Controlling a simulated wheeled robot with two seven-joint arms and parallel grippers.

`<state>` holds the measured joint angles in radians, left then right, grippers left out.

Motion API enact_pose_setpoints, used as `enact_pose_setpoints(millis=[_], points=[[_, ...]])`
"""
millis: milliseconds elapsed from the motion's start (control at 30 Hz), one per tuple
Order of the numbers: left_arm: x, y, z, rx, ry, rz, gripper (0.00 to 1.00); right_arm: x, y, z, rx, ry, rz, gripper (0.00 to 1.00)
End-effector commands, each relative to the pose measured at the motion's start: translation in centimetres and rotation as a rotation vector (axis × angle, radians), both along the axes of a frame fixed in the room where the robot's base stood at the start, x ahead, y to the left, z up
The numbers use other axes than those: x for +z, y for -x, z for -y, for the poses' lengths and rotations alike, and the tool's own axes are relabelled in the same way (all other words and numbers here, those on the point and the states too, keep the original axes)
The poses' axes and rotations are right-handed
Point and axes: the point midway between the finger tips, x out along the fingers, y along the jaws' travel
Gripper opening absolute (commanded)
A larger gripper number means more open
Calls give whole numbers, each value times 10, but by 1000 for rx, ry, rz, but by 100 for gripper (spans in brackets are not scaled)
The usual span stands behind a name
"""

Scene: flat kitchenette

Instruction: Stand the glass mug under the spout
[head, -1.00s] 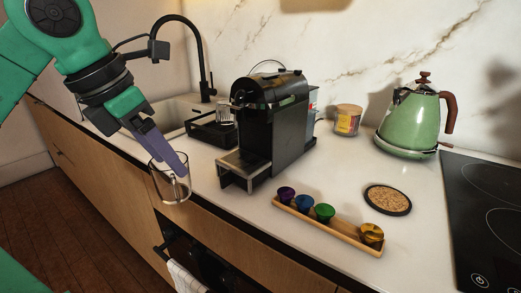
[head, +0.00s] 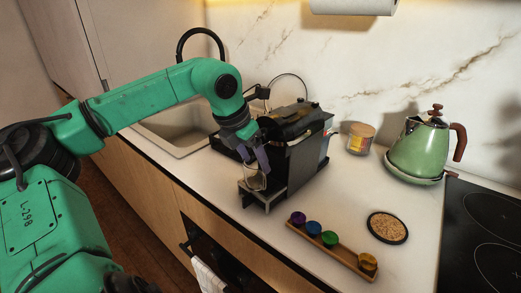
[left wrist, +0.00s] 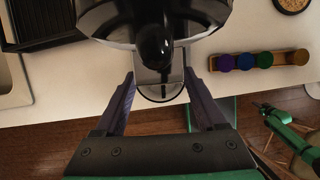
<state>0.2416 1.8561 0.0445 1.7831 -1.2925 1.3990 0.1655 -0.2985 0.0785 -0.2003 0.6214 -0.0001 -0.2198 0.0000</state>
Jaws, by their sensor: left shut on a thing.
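The clear glass mug (head: 254,181) is over the drip tray (head: 268,203) of the black coffee machine (head: 300,158), at the spout side. I cannot tell whether its base touches the tray. My left gripper (head: 262,161) is shut on the mug, its purple fingers reaching down around it. The fingers hide part of the mug and the spout. In the left wrist view, the gripper (left wrist: 160,92) spans the glass, with the machine's dark front just beyond. A green arm part of mine shows small at that view's right edge; its jaws cannot be made out.
A wooden holder (head: 333,252) with several coloured capsules lies right of the machine. A round cork mat (head: 387,227), a green kettle (head: 420,150) and a lidded jar (head: 360,139) stand farther right. The sink (head: 180,128) is to the left. The counter's front edge is close.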

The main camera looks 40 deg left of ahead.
Motion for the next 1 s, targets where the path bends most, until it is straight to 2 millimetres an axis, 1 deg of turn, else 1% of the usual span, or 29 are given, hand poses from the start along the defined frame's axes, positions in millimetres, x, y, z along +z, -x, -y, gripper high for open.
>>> enact_pose_setpoints(millis=[33, 200, 267, 333, 567, 700, 733, 767, 800, 1000], points=[[2, -4, -1, 2, -4, -6, 0, 7, 0, 0, 0, 1, 0, 0], [2, -20, 1, -1, -5, -5, 0, 15, 0, 1, 1, 2, -1, 0], [1, -23, 2, -3, -3, -3, 0, 17, 0, 2, 1, 2, -1, 0], [-2, -23, 3, -4, 0, -1, 0, 22, 1, 2, 1, 3, -1, 0], [-6, -23, 2, -4, -1, 1, 0, 20, 1, 3, 1, 5, -2, 0], [-11, -22, 2, -4, -1, 1, 0, 16, 2, 3, 1, 5, -3, 0], [-10, -22, 2, -4, -2, 0, 84, 17, 2, 3, 1, 5, -3, 0], [-9, -22, 2, -4, -2, 0, 95, 18, 2, 3, 1, 5, -3, 0], [-9, -22, 2, -4, -2, 0, 100, 18, 2, 3, 1, 5, -3, 0], [-8, -22, 2, -4, -2, 0, 100, 19, 2, 3, 1, 4, -4, 0]])
